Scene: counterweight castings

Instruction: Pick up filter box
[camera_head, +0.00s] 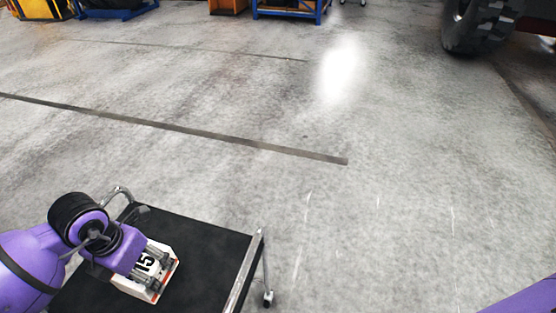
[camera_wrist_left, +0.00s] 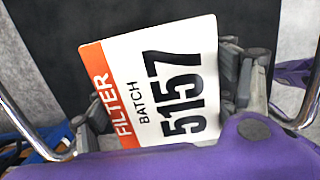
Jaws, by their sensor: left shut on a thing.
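The filter box (camera_head: 148,291) is white with an orange-red edge. It is at the black top of a cart (camera_head: 205,250) in the lower left of the head view. In the left wrist view the filter box (camera_wrist_left: 165,85) shows a label reading FILTER BATCH 5157. My left gripper (camera_head: 153,268) is over the box and shut on it. In the left wrist view a finger of the left gripper (camera_wrist_left: 170,100) lies on each side of the box. Whether the box touches the cart top is unclear. My right gripper is out of view.
The cart has a metal rail (camera_head: 245,272) along its right side and a curved handle (camera_head: 118,192) at the back left. Open concrete floor lies beyond. A large tyre (camera_head: 478,25) stands at the far right, and a blue-framed rack (camera_head: 290,14) at the back.

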